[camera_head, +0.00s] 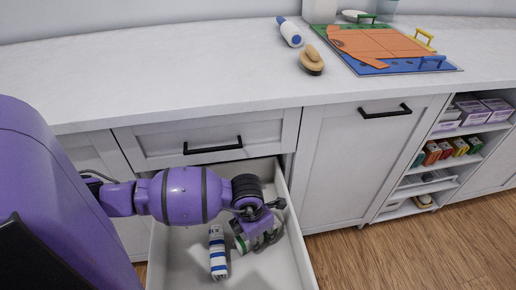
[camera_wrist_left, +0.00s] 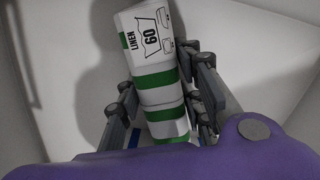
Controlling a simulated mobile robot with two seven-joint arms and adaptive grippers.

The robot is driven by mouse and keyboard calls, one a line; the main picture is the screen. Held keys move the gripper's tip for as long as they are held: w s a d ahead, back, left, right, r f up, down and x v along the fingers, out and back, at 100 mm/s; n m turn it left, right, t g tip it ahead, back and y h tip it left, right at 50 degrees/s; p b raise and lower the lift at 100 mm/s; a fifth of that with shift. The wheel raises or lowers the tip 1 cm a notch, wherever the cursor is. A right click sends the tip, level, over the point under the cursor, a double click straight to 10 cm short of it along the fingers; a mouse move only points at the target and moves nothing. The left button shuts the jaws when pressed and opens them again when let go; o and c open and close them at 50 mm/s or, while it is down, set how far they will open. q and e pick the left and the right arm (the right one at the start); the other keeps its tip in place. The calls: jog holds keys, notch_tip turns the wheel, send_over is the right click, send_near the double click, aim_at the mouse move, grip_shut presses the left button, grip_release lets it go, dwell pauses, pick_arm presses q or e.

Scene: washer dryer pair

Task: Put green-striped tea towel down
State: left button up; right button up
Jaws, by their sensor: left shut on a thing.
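The green-striped tea towel (camera_wrist_left: 158,75) is a white roll with green bands and a label reading LINEN 60 in the left wrist view. My left gripper (camera_wrist_left: 162,95) is shut on it, one finger on each side. In the head view the left gripper (camera_head: 262,228) is inside the open drawer (camera_head: 296,225), and a green and white end of the towel (camera_head: 241,243) shows under it. I cannot tell whether the towel touches the drawer floor. My right gripper is not in view.
A blue-striped white roll (camera_head: 218,252) lies in the drawer just left of the held towel. The drawer walls stand close on the right. On the countertop are a brush (camera_head: 311,62), a blue and white bottle (camera_head: 289,32) and a coloured board (camera_head: 385,47).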

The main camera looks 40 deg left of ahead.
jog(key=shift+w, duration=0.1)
pick_arm(q)
jog(key=o, duration=1.2)
jog(key=shift+c, duration=0.2)
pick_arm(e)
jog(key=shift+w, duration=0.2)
pick_arm(q)
jog(key=r, duration=0.4)
jog(key=s+r+p, duration=0.1)
jog(key=r, duration=0.2)
jog(key=r+p, duration=0.1)
jog(key=r, duration=0.3)
jog(key=shift+s+a+r, duration=0.2)
jog(key=shift+r, duration=0.35)
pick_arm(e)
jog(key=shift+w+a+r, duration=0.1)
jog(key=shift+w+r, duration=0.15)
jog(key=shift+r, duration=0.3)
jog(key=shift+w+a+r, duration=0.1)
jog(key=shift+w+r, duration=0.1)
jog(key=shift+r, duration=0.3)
